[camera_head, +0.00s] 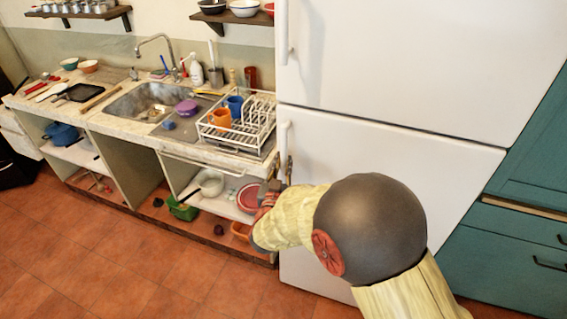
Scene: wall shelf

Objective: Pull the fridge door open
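The white fridge (400,70) stands at the right of the camera_head view, with a seam between its upper door and lower door (345,150). Both doors look shut. The upper door has a vertical handle (283,30) at its left edge. The lower door's handle (284,150) is at its upper left edge. My gripper (285,175) is near the lower part of this handle, mostly hidden by my own arm. Its fingers are too small and covered to tell whether they are open or touch the handle.
A counter with a sink (150,102) and a dish rack (238,122) stands left of the fridge. Open shelves below hold a red bowl (248,198) and a green box (182,208). Teal cabinets (515,240) stand right. The tiled floor (120,270) at front left is clear.

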